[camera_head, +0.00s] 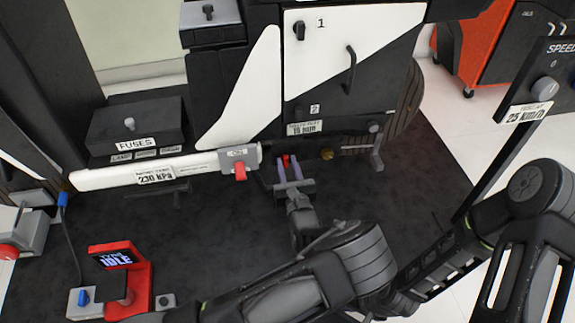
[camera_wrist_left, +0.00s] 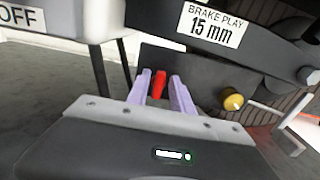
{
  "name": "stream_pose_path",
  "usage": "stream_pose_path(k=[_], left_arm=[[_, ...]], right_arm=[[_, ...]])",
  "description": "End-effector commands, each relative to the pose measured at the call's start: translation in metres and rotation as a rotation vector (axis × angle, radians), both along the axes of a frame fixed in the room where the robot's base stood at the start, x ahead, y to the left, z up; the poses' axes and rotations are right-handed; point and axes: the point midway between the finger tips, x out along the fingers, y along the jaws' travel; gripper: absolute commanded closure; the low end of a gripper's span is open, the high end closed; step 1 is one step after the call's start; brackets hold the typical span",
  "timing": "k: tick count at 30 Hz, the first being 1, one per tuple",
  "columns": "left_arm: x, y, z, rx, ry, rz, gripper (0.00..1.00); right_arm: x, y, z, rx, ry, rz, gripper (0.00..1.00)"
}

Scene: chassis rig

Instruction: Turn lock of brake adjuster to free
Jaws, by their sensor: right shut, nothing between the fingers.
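A small red lever (camera_head: 286,160) sits low on the chassis, under the "BRAKE PLAY 15 mm" label (camera_head: 305,128). In the left wrist view the red lever (camera_wrist_left: 159,85) stands between the two lilac fingers of my left gripper (camera_head: 289,170), with narrow gaps on both sides. The left gripper is open around it and does not visibly clamp it. A yellow knob (camera_head: 326,154) is just right of the lever and shows in the left wrist view too (camera_wrist_left: 232,101). The lever's base and any lock marking are hidden. My right gripper is not visible; only right arm links show.
A white bar (camera_head: 120,176) labelled 230 kPa with a red-handled switch (camera_head: 240,172) lies left of my gripper. A red tyre gauge (camera_head: 133,280) reading IDLE stands at lower left. A metal stand (camera_head: 376,155) is to the right. Dark floor mat is clear in front.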

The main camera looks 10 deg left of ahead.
Motion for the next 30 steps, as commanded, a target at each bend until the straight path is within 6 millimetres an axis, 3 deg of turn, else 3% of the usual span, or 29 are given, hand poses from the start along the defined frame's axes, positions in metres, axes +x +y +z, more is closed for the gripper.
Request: stream_pose_path(k=[9,30], left_arm=[[-0.0003,-0.0001,-0.0002,0.000,0.000,0.000,1.00],[-0.0003,-0.0005,0.0005,0.035,0.015,0.000,1.00]], right_arm=[[-0.0003,0.0000,-0.0002,0.000,0.001,0.000,1.00],[-0.0008,0.0002,0.0036,-0.001,0.001,0.000,1.00]])
